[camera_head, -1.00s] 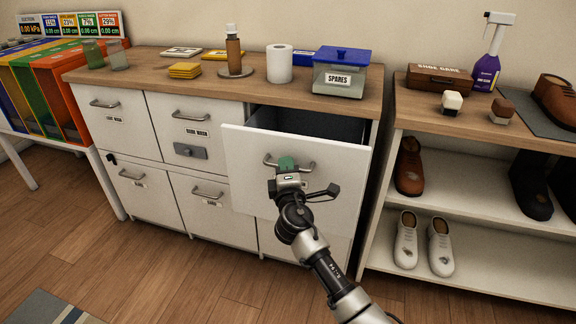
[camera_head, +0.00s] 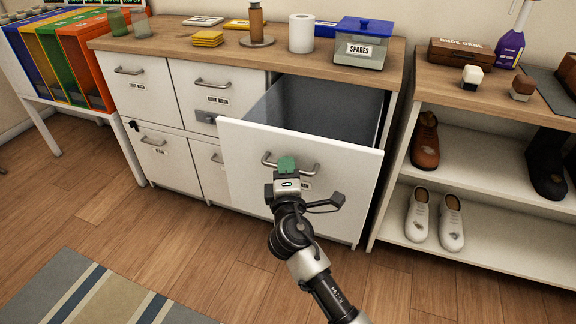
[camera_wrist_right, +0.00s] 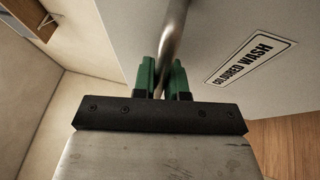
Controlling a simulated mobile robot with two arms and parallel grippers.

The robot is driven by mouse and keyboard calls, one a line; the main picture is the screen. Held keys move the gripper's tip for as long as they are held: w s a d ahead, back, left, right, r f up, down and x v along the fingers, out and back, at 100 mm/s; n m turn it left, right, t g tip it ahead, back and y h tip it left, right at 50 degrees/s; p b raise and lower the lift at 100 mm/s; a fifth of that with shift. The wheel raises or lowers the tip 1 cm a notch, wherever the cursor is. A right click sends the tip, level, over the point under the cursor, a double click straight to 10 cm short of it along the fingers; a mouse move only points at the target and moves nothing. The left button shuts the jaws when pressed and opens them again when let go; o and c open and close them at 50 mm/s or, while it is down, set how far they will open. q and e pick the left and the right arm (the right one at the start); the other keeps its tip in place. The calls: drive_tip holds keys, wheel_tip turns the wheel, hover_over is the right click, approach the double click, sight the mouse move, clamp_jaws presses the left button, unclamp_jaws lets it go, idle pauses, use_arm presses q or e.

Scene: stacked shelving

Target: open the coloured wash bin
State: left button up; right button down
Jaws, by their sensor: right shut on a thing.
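The coloured wash bin (camera_head: 300,180) is a white-fronted drawer at the top right of the cabinet, pulled well out. Its dark grey inside (camera_head: 320,115) shows and looks empty where visible. My right gripper (camera_head: 287,163) is at the bar handle (camera_head: 306,170) on its front. In the right wrist view, the green fingers (camera_wrist_right: 162,78) are shut around the metal handle (camera_wrist_right: 174,40). The label reading COLOURED WASH (camera_wrist_right: 251,63) is on the front panel beside them. My left gripper is not in view.
A cabinet (camera_head: 140,95) has other closed bins. On its top stand a SPARES box (camera_head: 360,52), a paper roll (camera_head: 301,33) and a brown bottle (camera_head: 256,20). A shoe rack (camera_head: 480,215) stands close on the right. A striped rug (camera_head: 110,290) lies on the open floor.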

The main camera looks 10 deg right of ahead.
drive_tip(key=c, duration=1.2)
unclamp_jaws()
drive_tip(key=v, duration=1)
drive_tip(key=shift+s+f+b, duration=0.1)
drive_tip(key=shift+s+b, duration=0.2)
drive_tip(key=shift+s, duration=0.05)
